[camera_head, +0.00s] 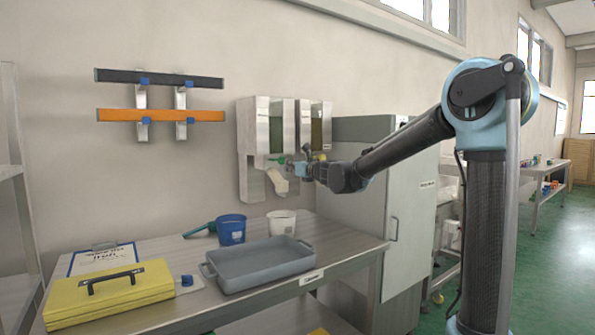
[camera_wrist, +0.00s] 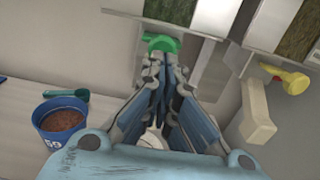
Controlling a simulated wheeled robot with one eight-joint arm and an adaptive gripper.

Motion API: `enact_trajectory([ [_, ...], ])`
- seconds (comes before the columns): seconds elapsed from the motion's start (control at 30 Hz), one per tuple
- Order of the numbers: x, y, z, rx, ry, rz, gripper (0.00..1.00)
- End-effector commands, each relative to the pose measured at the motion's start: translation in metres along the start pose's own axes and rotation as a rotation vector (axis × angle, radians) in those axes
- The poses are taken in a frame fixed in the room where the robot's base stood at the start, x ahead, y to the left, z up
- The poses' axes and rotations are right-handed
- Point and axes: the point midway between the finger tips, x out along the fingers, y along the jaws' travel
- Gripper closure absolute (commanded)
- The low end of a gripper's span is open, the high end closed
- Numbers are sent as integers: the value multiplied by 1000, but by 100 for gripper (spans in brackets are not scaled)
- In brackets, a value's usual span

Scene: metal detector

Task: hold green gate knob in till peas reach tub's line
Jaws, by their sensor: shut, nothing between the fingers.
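The green gate knob (camera_head: 281,159) sticks out below the left wall dispenser (camera_head: 262,130); it also shows at the top middle of the wrist view (camera_wrist: 161,44). My gripper (camera_head: 297,168) is shut and empty, its fingertips (camera_wrist: 160,68) right at the green knob. I cannot tell whether they press it. A white tub (camera_head: 281,222) stands on the table below the dispensers. In the wrist view it is mostly hidden behind my fingers, so its line and any peas inside are not visible. No falling peas can be made out.
A blue tub (camera_head: 231,230) with brown contents (camera_wrist: 62,121) and a green scoop (camera_head: 200,230) stand left of the white tub. A yellow knob (camera_wrist: 290,80) and pale chute (camera_wrist: 258,115) are to the right.

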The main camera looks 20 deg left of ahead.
Motion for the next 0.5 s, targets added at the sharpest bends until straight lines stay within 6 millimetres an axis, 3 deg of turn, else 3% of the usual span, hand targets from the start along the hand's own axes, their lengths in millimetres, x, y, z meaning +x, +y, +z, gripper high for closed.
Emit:
enact_trajectory([
  [0.2,18,0,0,0,0,0,100],
  [0.5,21,0,0,0,0,0,100],
])
